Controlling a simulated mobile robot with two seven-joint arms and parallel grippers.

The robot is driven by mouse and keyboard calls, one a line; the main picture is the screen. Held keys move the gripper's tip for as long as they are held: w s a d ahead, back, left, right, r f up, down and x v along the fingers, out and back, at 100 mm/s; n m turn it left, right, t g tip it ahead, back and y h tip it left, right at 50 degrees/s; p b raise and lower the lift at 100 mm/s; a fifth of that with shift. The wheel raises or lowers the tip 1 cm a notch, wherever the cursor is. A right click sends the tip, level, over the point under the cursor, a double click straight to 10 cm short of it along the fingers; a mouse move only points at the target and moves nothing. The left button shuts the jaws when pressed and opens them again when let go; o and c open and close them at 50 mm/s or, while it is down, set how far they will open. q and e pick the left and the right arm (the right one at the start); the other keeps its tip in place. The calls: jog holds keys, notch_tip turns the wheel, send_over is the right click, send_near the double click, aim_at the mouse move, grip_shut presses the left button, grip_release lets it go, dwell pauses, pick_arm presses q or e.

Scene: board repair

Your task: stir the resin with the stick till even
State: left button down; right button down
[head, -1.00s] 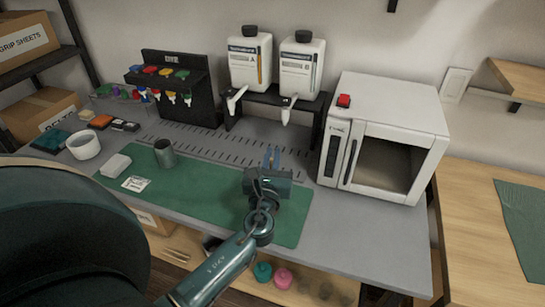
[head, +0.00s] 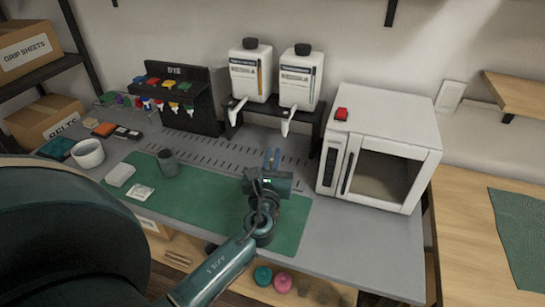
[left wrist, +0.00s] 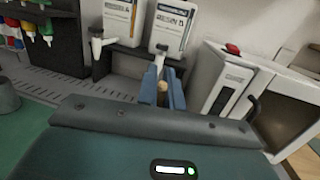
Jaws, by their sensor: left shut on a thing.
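My left gripper (head: 271,158) is raised over the right part of the green mat, in front of the dispensers. Its blue fingers (left wrist: 164,92) are shut on a small tan piece (left wrist: 163,86), which looks like the end of the stick. The rest of the stick is hidden. A dark grey-green cup (head: 168,163) stands upright on the mat, well to the left of the gripper; its inside is too small to read, so the resin cannot be made out. The cup's edge shows at the far left in the left wrist view (left wrist: 8,97). My right gripper is not in view.
Two white dispensers (head: 249,72) with spouts stand on a black stand behind the gripper. A white oven (head: 415,140) stands at the right. A dye rack (head: 205,95) is at the back left. A white block (head: 120,175) and a packet (head: 144,191) lie near the cup. Mat (head: 205,198) between is clear.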

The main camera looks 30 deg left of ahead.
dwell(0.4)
pick_arm(q)
jog(key=shift+r, duration=0.25)
notch_tip(320, 180, up, 4)
jog(key=p, duration=0.2)
jog(key=shift+r+p, duration=0.25)
jog(key=shift+p, duration=0.05)
